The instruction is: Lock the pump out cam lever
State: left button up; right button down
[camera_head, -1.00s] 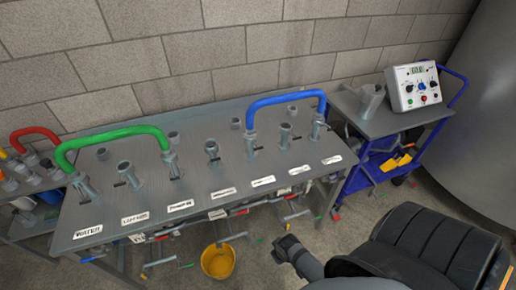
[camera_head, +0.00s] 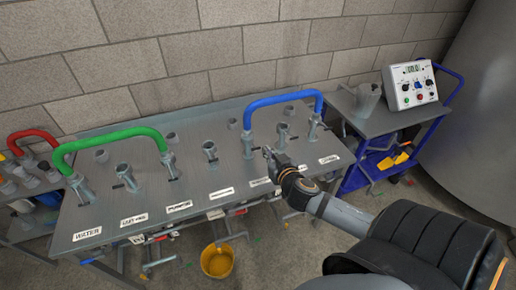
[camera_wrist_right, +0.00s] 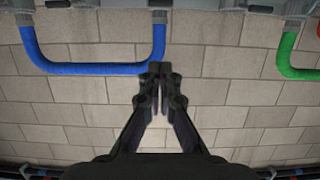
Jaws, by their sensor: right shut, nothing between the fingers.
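The grey table (camera_head: 230,205) carries a row of upright grey ports with small dark side levers and white labels. A label starting "PUMP" (camera_head: 180,205) stands in front of the port (camera_head: 169,165) that takes the right end of the green hose (camera_head: 110,137). Which port is the pump out, and whether its lever is locked, I cannot read. The blue hose (camera_head: 283,99) arches between two ports farther right. My right gripper (camera_head: 268,153) is shut and empty, over the table's front right, below the blue hose in the picture. It also shows in the wrist view (camera_wrist_right: 158,72).
A yellow bucket (camera_head: 217,262) stands on the floor before the table. A blue trolley (camera_head: 385,125) with a control box (camera_head: 411,86) and a metal jug (camera_head: 366,98) is at the right. A red hose (camera_head: 32,134) is on a rack at the left. A block wall stands behind.

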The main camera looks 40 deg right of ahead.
jog(key=w+d+f, duration=0.2)
jog(key=w+f, duration=0.4)
jog(key=w, duration=0.3)
jog(key=shift+d+f+p, duration=0.15)
jog(key=shift+f+p, duration=0.2)
jog(key=shift+p, duration=0.05)
jog(key=shift+w, duration=0.1)
